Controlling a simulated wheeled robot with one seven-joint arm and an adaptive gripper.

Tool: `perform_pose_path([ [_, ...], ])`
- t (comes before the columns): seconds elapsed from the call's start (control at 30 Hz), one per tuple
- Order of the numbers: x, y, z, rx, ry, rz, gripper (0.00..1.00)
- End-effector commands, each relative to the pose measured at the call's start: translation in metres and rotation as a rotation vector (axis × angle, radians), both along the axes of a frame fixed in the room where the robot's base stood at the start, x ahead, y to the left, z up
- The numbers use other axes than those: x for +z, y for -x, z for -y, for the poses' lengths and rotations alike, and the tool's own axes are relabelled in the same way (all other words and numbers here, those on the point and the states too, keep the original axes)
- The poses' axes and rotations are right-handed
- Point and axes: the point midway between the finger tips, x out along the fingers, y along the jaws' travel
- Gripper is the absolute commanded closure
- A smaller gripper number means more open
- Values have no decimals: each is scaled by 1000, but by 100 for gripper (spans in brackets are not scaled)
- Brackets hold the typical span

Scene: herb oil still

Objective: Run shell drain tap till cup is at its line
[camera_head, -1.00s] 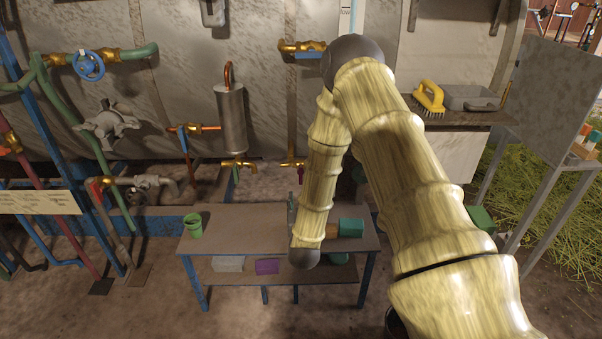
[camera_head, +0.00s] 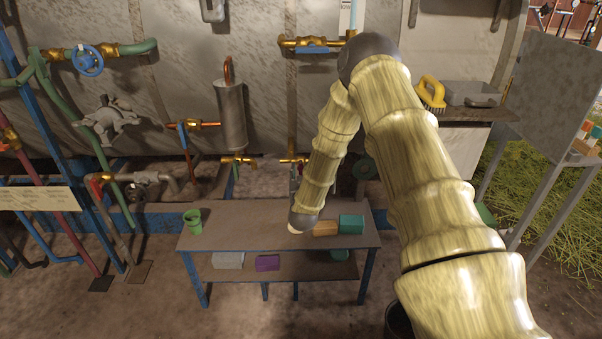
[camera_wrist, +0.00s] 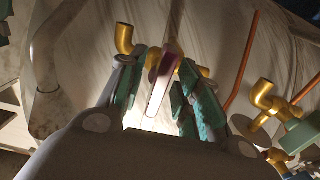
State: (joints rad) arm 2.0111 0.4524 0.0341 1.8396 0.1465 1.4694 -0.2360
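A brass tap (camera_head: 287,161) with a purple lever sits low on the shell wall; my arm's end partly hides it in the head view. In the wrist view the brass tap (camera_wrist: 125,38) is just beyond my gripper (camera_wrist: 160,88). Its purple lever (camera_wrist: 164,68) lies between my two teal fingers, which are apart with a gap showing; I cannot tell whether either touches it. A green cup (camera_head: 193,222) stands upright at the left of the bench, away from this tap. Its line and contents are too small to tell.
The bench (camera_head: 235,233) also holds an orange-brown block (camera_head: 325,228) and a teal block (camera_head: 351,224). Another brass tap (camera_head: 238,161) is to the left, below a grey cylinder (camera_head: 231,115). Pipes crowd the far left. The bench's middle left is clear.

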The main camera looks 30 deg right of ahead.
Motion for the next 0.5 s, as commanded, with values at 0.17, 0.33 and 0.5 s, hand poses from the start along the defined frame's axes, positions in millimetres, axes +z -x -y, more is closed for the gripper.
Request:
perform_pose_path([
  [0.17, 0, -3, 2, 0, 1, 1, 66],
  [0.33, 0, -3, 2, 0, 1, 1, 66],
  [0.5, 0, -3, 2, 0, 0, 0, 97],
])
